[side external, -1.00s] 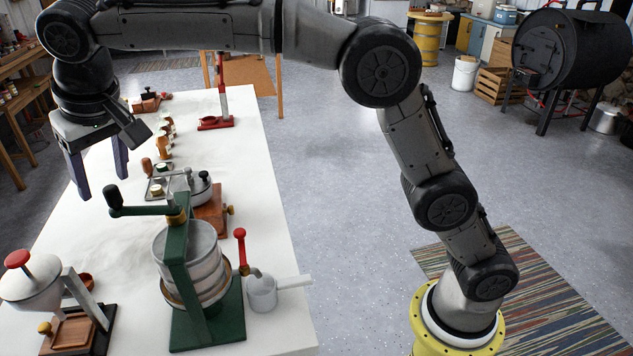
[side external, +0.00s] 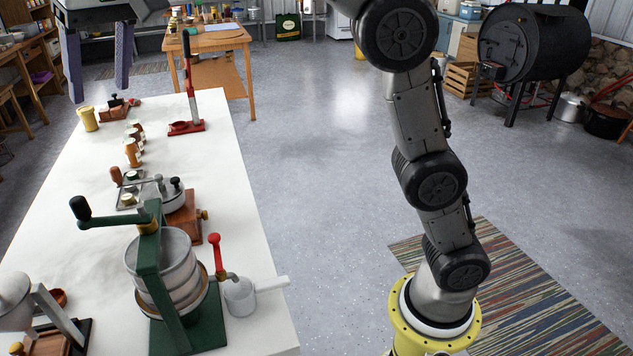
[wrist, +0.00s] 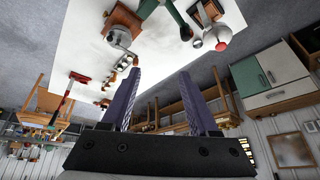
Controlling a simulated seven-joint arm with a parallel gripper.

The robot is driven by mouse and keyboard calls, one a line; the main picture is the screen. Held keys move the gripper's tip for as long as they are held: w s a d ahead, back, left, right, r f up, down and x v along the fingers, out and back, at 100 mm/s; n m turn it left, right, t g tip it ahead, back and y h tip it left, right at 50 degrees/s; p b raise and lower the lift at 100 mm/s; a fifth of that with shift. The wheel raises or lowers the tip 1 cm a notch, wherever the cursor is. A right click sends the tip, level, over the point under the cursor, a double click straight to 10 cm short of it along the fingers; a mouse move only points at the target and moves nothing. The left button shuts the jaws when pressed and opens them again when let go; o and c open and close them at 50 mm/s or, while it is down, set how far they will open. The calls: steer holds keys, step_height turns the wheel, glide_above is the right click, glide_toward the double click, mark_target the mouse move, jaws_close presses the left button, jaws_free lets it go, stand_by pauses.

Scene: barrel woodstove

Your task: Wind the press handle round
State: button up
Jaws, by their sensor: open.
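The press (side external: 165,275) has a green frame and base around a ribbed metal cylinder, and stands upright near the front of the white table. Its handle (side external: 110,221) is a green crank on top, pointing left, with a dark upright grip (side external: 80,208) at its end. My gripper (side external: 99,96) is in the upper left of the side view, fingers pointing down, open and empty. It is well above and apart from the handle, toward the table's far left side. In the wrist view, the open fingers (wrist: 158,80) have nothing between them; the green crank (wrist: 178,18) shows beyond them at the top.
A white hopper device (side external: 14,300) stands left of the press. A red-handled lever (side external: 216,255) and a pale saucepan (side external: 240,297) are at its right. A lidded pot (side external: 165,192), jars (side external: 132,150) and a red stand (side external: 187,126) are farther back. The table's left middle is clear.

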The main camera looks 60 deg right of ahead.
steer(key=s+d+f+m, duration=0.1)
steer(key=s+d, duration=1.5)
steer(key=d, duration=0.1)
steer(key=s+d+f+n, duration=0.1)
steer(key=s+f, duration=0.5)
steer(key=f, duration=0.3)
steer(key=s+d+f, duration=0.1)
steer(key=s+f, duration=0.6)
steer(key=f, duration=0.3)
steer(key=shift+d+n, duration=0.2)
steer(key=shift+n, duration=0.2)
steer(key=shift+s, duration=0.1)
